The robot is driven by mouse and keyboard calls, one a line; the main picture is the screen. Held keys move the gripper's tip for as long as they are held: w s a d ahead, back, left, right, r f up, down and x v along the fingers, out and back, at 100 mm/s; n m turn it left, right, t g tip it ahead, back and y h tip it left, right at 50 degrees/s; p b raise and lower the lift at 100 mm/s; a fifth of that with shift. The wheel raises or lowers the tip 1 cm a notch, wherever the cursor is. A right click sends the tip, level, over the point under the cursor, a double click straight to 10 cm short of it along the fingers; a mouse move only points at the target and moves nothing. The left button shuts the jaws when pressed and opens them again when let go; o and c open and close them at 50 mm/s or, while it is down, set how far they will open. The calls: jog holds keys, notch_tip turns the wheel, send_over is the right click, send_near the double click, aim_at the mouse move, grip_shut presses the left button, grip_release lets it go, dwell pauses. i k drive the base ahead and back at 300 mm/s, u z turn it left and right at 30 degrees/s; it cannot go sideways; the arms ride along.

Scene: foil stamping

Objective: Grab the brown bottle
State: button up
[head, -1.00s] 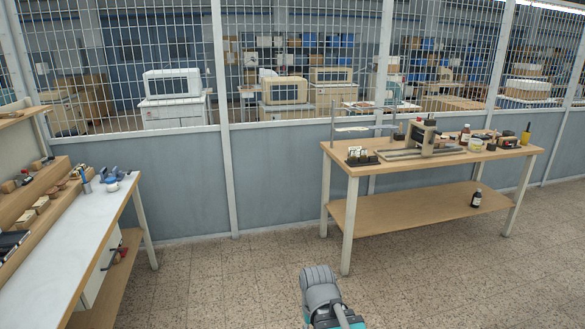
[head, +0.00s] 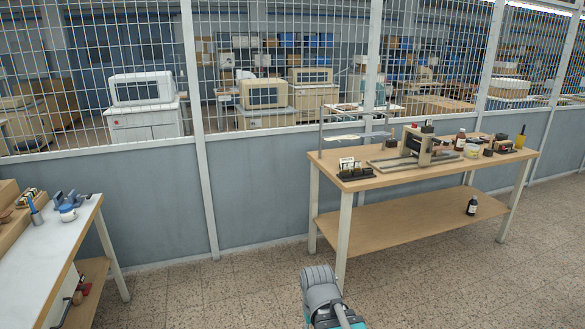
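A brown bottle (head: 460,140) with a light label stands upright on the top of the wooden table at the right, just right of the stamping press. A second dark bottle (head: 472,206) with a white label and dark cap stands on the table's lower shelf, near its right end. Part of my arm shows at the bottom centre of the head view, over the floor and well short of the table. My gripper's fingers are not in view.
The wooden table (head: 385,180) carries the stamping press (head: 425,143), a small rack of type (head: 352,168) and a yellow bottle (head: 520,138). A white-topped workbench (head: 45,260) stands at the left. A mesh partition runs behind both. The floor between them is clear.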

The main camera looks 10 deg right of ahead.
aim_at(461, 138)
jog(key=z, duration=0.3)
jog(key=i, duration=1.6)
jog(key=z, duration=0.55)
jog(key=i, duration=0.95)
jog(key=z, duration=0.6)
jog(key=i, duration=1.25)
jog(key=z, duration=0.25)
jog(key=k, duration=0.5)
jog(key=z, duration=0.1)
